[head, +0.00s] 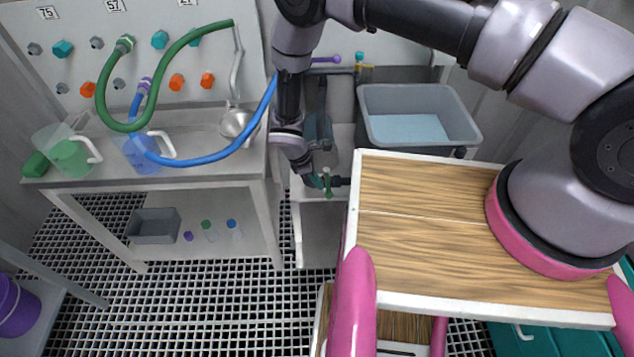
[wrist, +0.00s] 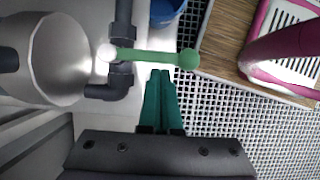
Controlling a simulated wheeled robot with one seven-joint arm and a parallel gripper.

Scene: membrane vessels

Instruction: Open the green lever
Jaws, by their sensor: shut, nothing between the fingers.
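The green lever (wrist: 150,55) lies crosswise in the wrist view, with a pale knob at its left end and a rounded green right end. It is mounted on a dark pipe fitting (wrist: 121,75). In the head view the lever (head: 328,183) shows small beside the dark pipe. My gripper (wrist: 160,72) has its teal fingers together and empty. Its tips are just below the middle of the lever in the wrist view; I cannot tell whether they touch it. In the head view my gripper (head: 316,182) is at the lever's left, partly hidden by my arm.
A silver cylindrical vessel (wrist: 58,58) is at left in the wrist view, with a blue object (wrist: 166,10) at top. The head view shows a grey tub (head: 417,103) right of the arm and a bench (head: 190,158) with jugs and hoses at left. Grated floor lies below.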

